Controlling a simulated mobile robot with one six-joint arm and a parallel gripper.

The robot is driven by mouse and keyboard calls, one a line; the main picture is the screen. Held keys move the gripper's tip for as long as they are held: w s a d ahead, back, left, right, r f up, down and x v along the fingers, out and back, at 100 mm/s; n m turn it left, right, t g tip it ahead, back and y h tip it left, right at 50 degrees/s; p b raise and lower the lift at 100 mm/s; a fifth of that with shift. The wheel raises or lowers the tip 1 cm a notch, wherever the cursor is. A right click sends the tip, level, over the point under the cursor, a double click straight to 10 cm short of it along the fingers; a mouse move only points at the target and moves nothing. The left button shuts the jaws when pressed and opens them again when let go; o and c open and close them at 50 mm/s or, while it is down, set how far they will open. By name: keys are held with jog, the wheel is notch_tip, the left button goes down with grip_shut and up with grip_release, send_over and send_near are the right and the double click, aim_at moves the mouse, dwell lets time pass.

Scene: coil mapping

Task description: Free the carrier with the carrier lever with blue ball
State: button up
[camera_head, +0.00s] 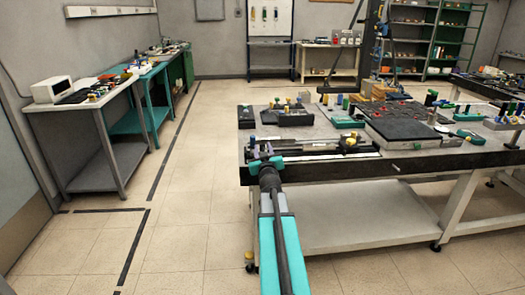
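A small blue ball (252,139) shows at the left end of the long dark rail assembly (310,149) on the near-left part of the worktable. It looks like the ball of the carrier lever, but the lever's arm is too small to make out. A small block with yellow knobs (350,141) sits toward the right end of the rails; I cannot tell whether it is the carrier. My gripper (265,160) is at the table's front-left edge, just below and right of the blue ball. Its fingers are too small and partly hidden to show whether they are open, or whether they touch anything.
The worktable (430,160) carries a dark raised plate (402,125) and several small fixtures with coloured knobs. A lower shelf (350,215) is beneath. Side benches (85,115) stand along the left wall. The tiled floor (185,215) between them is clear.

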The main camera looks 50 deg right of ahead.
grip_shut()
